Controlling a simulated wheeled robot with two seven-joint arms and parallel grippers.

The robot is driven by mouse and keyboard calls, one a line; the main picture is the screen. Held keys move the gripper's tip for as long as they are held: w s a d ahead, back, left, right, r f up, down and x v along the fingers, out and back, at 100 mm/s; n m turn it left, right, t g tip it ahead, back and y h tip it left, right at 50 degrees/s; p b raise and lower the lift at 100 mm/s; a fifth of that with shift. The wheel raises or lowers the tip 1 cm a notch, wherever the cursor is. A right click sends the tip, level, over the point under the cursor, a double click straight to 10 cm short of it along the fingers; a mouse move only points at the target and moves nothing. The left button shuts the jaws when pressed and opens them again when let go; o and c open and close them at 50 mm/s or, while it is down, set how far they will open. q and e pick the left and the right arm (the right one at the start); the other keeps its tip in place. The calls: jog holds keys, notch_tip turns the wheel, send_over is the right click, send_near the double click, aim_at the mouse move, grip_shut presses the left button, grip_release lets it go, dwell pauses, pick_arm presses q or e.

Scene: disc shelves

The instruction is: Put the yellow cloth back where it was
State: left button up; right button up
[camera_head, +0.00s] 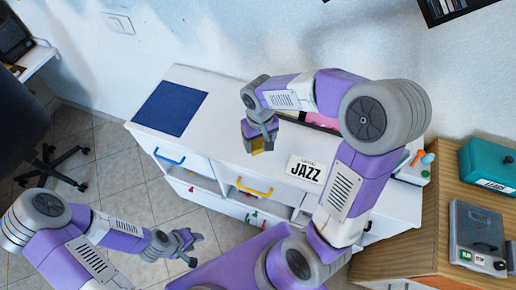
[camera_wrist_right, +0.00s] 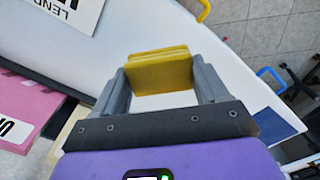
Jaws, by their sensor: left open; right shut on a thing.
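The yellow cloth (camera_head: 257,148) is a small folded piece held over the white cabinet top. It also shows in the right wrist view (camera_wrist_right: 160,72), between both fingers. My right gripper (camera_head: 262,138) is shut on it; in the wrist view its fingers (camera_wrist_right: 160,88) press the cloth from both sides, with white surface behind. In the head view the gripper hides most of the cloth. My left gripper (camera_head: 190,246) is open and empty, low in front of the cabinet, above the tiled floor.
The white cabinet (camera_head: 222,92) has a dark blue mat (camera_head: 170,108) at its left end and a JAZZ sign (camera_head: 306,170). A pink thing (camera_head: 322,117) is partly behind my right arm. Blue (camera_head: 169,158) and yellow (camera_head: 255,188) handles stick out in front. A teal box (camera_head: 488,162) stands right.

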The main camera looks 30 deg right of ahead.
aim_at(259, 156)
jog(key=shift+w+f+b, duration=0.1)
jog(key=shift+f+b, duration=0.65)
jog(key=shift+f, duration=1.95)
jog(key=shift+f, duration=0.1)
jog(key=o, duration=1)
notch_tip(259, 156, up, 12)
jog(key=p, duration=0.3)
jog(key=shift+p, duration=0.3)
